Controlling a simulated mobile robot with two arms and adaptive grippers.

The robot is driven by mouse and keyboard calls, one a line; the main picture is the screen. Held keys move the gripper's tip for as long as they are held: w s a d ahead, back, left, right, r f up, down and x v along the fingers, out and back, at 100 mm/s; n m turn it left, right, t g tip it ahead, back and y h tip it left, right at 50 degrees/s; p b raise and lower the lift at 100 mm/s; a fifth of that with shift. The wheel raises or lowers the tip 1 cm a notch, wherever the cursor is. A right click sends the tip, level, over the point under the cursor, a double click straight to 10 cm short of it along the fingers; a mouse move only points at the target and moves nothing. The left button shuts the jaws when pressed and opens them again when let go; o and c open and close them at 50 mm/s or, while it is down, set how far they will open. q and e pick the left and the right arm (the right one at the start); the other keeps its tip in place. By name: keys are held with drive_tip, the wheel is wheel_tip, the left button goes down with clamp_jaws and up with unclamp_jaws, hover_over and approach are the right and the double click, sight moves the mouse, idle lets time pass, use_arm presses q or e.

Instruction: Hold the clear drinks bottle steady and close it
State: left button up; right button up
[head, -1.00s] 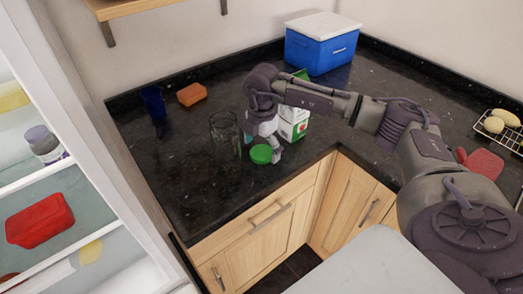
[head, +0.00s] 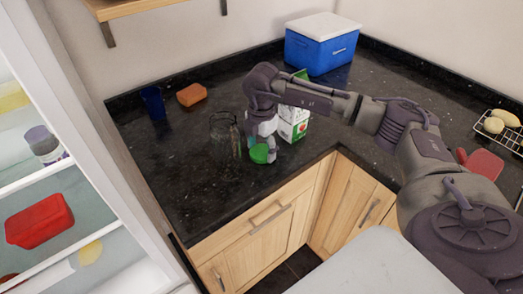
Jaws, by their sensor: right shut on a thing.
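The clear drinks bottle (head: 225,138) stands upright on the black granite counter, and its see-through body shows faintly against the dark stone. Its top looks uncapped. A green lid (head: 259,153) is just right of the bottle, low near the counter. My right gripper (head: 264,154) points down and is shut on the green lid, which is partly hidden by its fingers. I cannot tell whether the lid still touches the counter. My left gripper is not in view.
A green and white carton (head: 294,124) stands close behind my right gripper. A blue cup (head: 153,103) and an orange block (head: 192,94) are behind the bottle. A blue cooler (head: 318,50) is at the back. Counter left of the bottle is clear. An open fridge (head: 100,180) borders the left.

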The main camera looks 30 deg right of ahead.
sight(261, 151)
wheel_tip(261, 151, up, 10)
drive_tip(key=b, duration=0.1)
drive_tip(key=shift+f+b, duration=0.15)
drive_tip(key=shift+b, duration=0.15)
